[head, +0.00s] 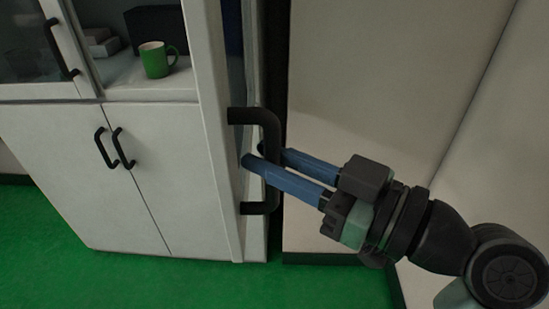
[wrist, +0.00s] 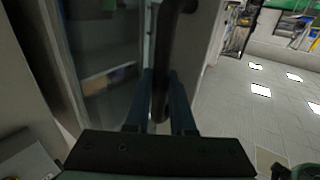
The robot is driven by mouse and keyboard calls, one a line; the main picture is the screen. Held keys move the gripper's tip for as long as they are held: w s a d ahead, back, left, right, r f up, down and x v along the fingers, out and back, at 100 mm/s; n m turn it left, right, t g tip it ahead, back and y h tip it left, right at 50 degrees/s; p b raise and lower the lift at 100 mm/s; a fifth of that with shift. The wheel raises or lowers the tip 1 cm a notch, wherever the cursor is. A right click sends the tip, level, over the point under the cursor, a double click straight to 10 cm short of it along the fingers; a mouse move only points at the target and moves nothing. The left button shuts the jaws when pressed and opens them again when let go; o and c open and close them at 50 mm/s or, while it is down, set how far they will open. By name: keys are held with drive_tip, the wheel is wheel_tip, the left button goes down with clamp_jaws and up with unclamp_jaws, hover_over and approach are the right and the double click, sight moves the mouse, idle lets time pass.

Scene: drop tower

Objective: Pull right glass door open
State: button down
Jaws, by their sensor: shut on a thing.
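The right glass door (head: 212,110) stands swung out from the cabinet, seen nearly edge-on in the head view. Its black bar handle (head: 271,190) is on the face turned to the right. My gripper (head: 256,156) reaches in from the right, its two blue fingers shut on the handle's upright bar, one on each side. In the wrist view the handle (wrist: 167,55) runs down between the fingers (wrist: 158,108), with the glass pane to its left. The fingertips are partly hidden by the handle in the head view.
The opened cabinet bay shows a green mug (head: 156,60) on its shelf, with a dark box (head: 150,25) behind. The left glass door (head: 35,45) is shut. Lower white doors (head: 135,180) are shut. A pale wall (head: 365,90) stands close on the right. Green floor (head: 180,285) in front is clear.

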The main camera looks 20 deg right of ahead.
drive_tip(key=c, duration=0.8)
unclamp_jaws()
drive_tip(key=shift+o, duration=0.2)
drive_tip(key=v, duration=1.3)
drive_tip(key=shift+b, duration=0.3)
drive_tip(key=shift+a, duration=0.1)
